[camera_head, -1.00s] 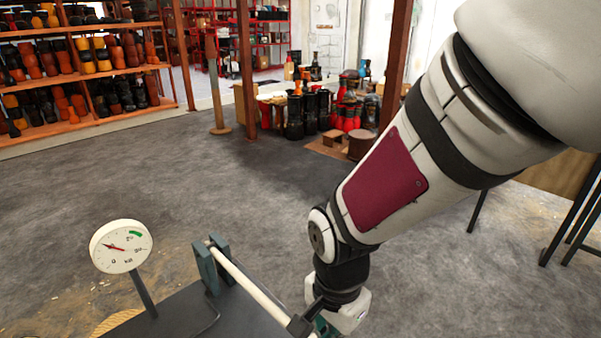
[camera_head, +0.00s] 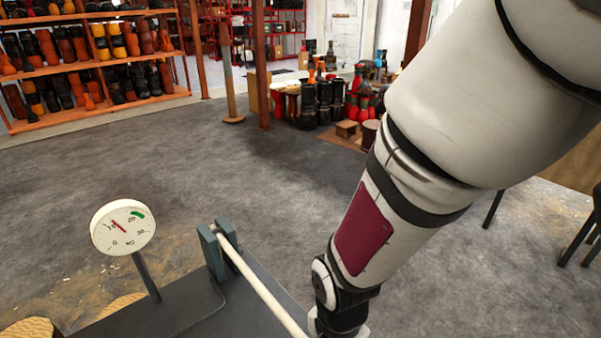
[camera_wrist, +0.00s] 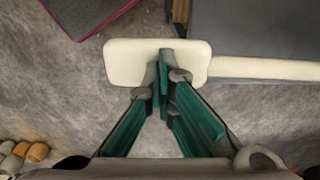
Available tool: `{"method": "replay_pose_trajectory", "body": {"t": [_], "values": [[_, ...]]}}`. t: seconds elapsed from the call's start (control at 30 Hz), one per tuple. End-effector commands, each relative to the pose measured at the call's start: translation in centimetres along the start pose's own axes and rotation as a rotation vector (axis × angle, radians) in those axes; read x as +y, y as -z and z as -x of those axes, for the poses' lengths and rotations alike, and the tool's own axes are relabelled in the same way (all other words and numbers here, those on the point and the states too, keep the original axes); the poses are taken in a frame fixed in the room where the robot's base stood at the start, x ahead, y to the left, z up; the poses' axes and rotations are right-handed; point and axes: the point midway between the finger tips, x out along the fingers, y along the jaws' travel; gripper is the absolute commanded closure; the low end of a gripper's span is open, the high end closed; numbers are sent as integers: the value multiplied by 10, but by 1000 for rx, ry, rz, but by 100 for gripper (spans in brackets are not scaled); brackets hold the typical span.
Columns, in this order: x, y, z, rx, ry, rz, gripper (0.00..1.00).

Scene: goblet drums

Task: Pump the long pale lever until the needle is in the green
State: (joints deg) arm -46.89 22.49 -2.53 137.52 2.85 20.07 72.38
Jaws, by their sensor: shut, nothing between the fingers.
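The long pale lever (camera_head: 260,287) runs from a grey-green bracket (camera_head: 213,250) down to the lower edge of the head view. In the wrist view its pale shaft (camera_wrist: 265,68) comes from the right and ends in a wide pale pad (camera_wrist: 125,60). My gripper (camera_wrist: 165,72) is shut and empty, its green fingertips over the pad; I cannot tell whether they touch it. In the head view my gripper is out of frame. The round white gauge (camera_head: 124,228) has a red needle (camera_head: 118,225) near the 10 mark, short of the green arc (camera_head: 138,214) past 20.
The dark base plate (camera_head: 180,312) carries gauge and bracket. Grey floor around is mostly open. Shelves of drums (camera_head: 85,65) stand at the back left, with loose drums (camera_head: 320,105) beyond. Dark stand legs (camera_head: 580,235) are at the right. A red-edged dark mat (camera_wrist: 85,15) shows in the wrist view.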

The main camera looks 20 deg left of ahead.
Motion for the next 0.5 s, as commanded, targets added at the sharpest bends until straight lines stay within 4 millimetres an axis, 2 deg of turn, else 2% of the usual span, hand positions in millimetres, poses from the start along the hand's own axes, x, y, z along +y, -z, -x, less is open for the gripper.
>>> {"method": "replay_pose_trajectory", "body": {"t": [0.03,0.5], "values": [[-1,1,-8,0,-1,2,100],[-3,1,-59,0,-2,2,100]]}}
